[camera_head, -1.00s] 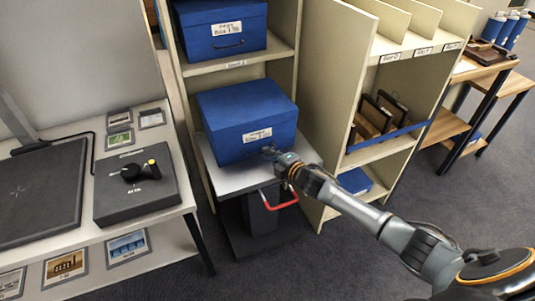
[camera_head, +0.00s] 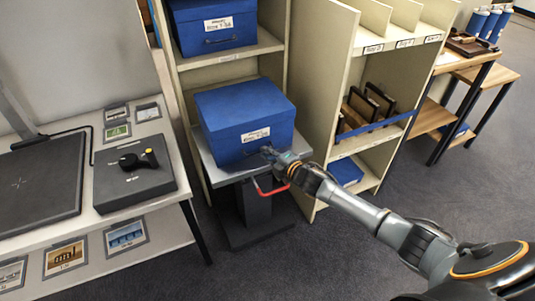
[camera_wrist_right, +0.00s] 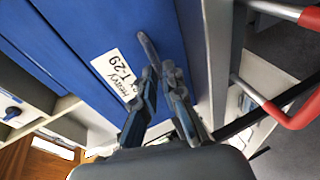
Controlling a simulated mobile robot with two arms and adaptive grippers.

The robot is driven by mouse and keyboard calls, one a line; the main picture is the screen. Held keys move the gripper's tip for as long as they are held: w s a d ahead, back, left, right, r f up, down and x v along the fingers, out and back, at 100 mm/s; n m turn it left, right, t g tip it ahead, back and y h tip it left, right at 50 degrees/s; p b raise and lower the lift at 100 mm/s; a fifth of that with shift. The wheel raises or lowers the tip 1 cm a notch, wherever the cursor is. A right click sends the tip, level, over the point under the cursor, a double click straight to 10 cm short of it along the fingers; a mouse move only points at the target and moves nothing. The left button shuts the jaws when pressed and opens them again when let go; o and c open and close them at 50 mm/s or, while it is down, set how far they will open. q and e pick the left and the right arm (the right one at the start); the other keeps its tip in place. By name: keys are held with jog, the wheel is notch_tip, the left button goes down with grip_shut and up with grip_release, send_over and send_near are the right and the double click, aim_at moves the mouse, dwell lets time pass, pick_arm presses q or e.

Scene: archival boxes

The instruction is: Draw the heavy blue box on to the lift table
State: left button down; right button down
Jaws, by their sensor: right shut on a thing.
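The heavy blue box (camera_head: 240,105), with a white label on its front, sits upright on the grey lift table (camera_head: 219,178) in front of the shelving; its front face is a little back from the table's near edge. Its rear part reaches toward the shelf, and where its back edge rests is hidden. In the right wrist view the box front (camera_wrist_right: 95,30) shows a label and a thin metal handle (camera_wrist_right: 147,47). My right gripper (camera_head: 268,152) is shut on that handle at the box front; its fingers (camera_wrist_right: 160,72) meet there. My left gripper is not in view.
A red handle bar (camera_head: 272,188) sticks out from the lift table below my right gripper. Another blue box (camera_head: 215,30) is on the shelf above. A divided shelf (camera_head: 318,100) stands close on the right, a bench with a black device (camera_head: 135,180) on the left. Floor in front is clear.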

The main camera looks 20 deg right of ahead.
jog(key=c, duration=1.4)
grip_release()
jog(key=shift+s+f, duration=0.1)
jog(key=shift+f, duration=0.15)
jog(key=shift+o, duration=0.2)
jog(key=shift+r, duration=0.1)
jog(key=shift+r, duration=0.1)
jog(key=v, duration=1.2)
jog(key=shift+d, duration=0.1)
